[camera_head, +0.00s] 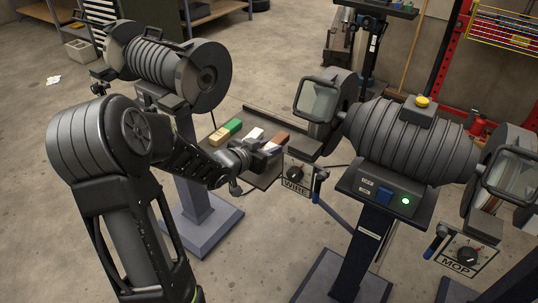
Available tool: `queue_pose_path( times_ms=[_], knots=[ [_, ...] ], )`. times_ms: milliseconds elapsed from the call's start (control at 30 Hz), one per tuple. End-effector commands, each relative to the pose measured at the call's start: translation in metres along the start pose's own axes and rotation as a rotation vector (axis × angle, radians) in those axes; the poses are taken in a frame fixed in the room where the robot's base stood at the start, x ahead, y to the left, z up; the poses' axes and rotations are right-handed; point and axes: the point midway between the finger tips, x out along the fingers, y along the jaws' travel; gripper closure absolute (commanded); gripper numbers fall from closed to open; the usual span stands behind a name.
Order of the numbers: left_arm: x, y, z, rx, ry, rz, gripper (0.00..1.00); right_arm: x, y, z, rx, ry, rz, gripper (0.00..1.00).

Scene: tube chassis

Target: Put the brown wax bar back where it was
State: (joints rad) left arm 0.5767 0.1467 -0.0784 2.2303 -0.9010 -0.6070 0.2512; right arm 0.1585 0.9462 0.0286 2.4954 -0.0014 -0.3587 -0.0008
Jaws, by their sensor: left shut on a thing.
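The brown wax bar (279,140) shows as a reddish-brown piece at the tips of my left gripper (264,149). My left gripper is shut on it, just above or at the dark tray (267,179); whether the bar touches the tray cannot be told. The fingers hide part of the bar. A green bar (233,126), a tan bar (219,137) and a white bar (254,134) lie on the tray to the left of the brown one. My right gripper is not in view.
A polishing machine (410,135) on a pedestal stands right of the tray, with a clear guard (319,101) and a WIRE dial box (296,174) close to the gripper. Another machine (160,60) stands on the left. Open concrete floor lies below.

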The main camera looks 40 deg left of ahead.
Motion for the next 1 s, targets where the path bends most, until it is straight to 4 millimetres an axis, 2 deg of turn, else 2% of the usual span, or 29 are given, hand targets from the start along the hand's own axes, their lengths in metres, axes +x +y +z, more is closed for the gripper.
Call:
queue_pose_path(
  times_ms=[33, 133, 567, 600, 833, 1000],
  knots=[
    [0.004, 0.0, 0.01, -0.003, -0.004, 0.001, 1.0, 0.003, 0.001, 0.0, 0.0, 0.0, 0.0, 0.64],
    [0.009, 0.0, 0.021, -0.001, -0.002, 0.001, 1.0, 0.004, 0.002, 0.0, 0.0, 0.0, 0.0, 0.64],
    [0.011, 0.0, 0.026, 0.0, 0.001, 0.0, 1.0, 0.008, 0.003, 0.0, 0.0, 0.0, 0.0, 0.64],
    [0.011, 0.0, 0.026, -0.001, 0.0, 0.0, 0.68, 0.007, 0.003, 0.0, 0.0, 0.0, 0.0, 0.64],
    [0.01, 0.0, 0.025, -0.001, -0.001, 0.0, 0.49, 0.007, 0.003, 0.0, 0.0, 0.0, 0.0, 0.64],
    [0.01, 0.0, 0.025, -0.001, -0.001, 0.0, 0.48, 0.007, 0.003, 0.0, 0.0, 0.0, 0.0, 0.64]
  ],
)
